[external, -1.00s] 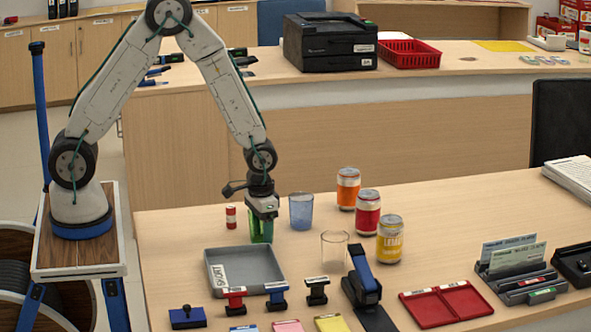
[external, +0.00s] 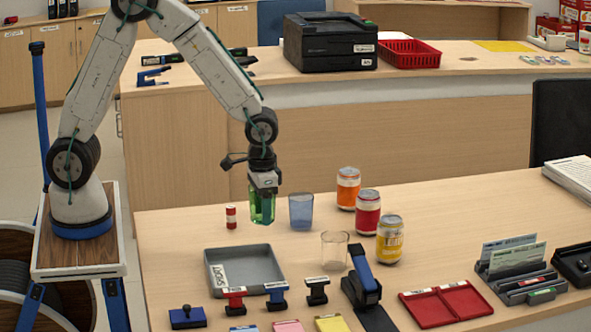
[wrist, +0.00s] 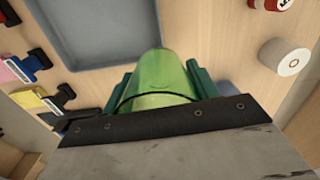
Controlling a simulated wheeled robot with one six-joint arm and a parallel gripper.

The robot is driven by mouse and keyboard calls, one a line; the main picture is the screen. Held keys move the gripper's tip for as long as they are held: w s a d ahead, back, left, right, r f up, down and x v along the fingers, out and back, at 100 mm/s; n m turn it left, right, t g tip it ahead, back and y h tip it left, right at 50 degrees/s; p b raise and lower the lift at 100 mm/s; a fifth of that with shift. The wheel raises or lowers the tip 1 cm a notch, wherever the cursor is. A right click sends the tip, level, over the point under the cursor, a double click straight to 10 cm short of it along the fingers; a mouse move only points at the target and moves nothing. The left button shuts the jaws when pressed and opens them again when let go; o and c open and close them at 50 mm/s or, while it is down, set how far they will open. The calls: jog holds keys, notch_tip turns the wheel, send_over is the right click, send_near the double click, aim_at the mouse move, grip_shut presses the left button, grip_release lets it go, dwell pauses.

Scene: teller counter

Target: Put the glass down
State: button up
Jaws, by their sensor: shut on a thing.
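A green see-through glass (external: 261,209) is held upright in my gripper (external: 263,192), between its two fingers. It hangs a little above the counter, behind the grey tray (external: 279,263) and left of the blue glass (external: 301,212). In the wrist view the green glass (wrist: 162,75) sits between the dark green fingers, with the grey tray (wrist: 100,30) beyond it. A clear glass (external: 334,250) stands farther forward on the counter. The green glass's base is clear of the counter in the external view.
A small red-and-white cylinder (external: 231,217) stands left of the held glass. Orange (external: 348,188), red (external: 368,212) and yellow (external: 389,240) cans stand at right. Several stamps and a blue-and-black stapler-like device (external: 363,278) line the front. Bare counter lies around the tray's back edge.

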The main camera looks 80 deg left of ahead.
jog(key=m, duration=0.1)
send_over(259, 274)
jog(key=shift+n, duration=0.3)
notch_tip(259, 274, down, 9)
jog(key=shift+f, duration=0.1)
jog(key=o, duration=1.1)
